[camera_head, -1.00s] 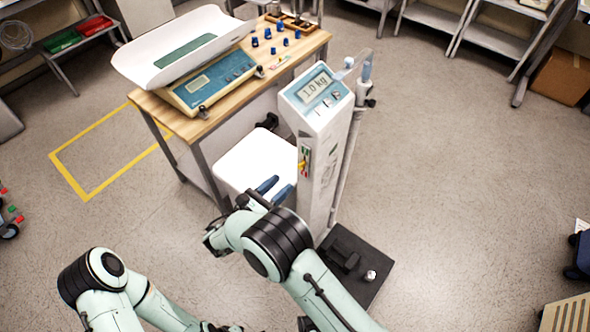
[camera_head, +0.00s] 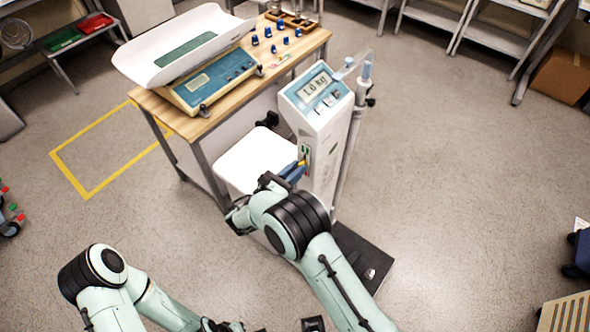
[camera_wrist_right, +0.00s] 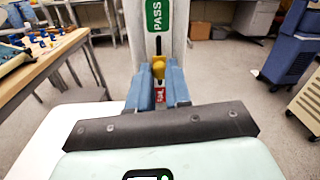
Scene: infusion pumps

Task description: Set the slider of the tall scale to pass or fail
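The tall scale (camera_head: 318,110) stands upright and its display reads 1.0 kg. Its yellow slider (camera_wrist_right: 157,68) sits in a dark vertical slot on its side panel, below the green PASS label (camera_wrist_right: 157,15) and just above a red label (camera_wrist_right: 160,95) partly covered by my fingers. My right gripper (camera_wrist_right: 159,75) has its blue fingers on both sides of the yellow slider, with little or no gap, and looks shut on it. In the head view, the right gripper (camera_head: 295,170) is at the scale's left side. My left arm is low at the left; its fingers do not show.
A wooden table (camera_head: 185,122) with a baby scale (camera_head: 205,80) and several blue weights stands left of the tall scale. A white surface (camera_head: 255,155) lies beside the column, close to my right gripper. The scale's black base (camera_head: 375,262) is on the floor.

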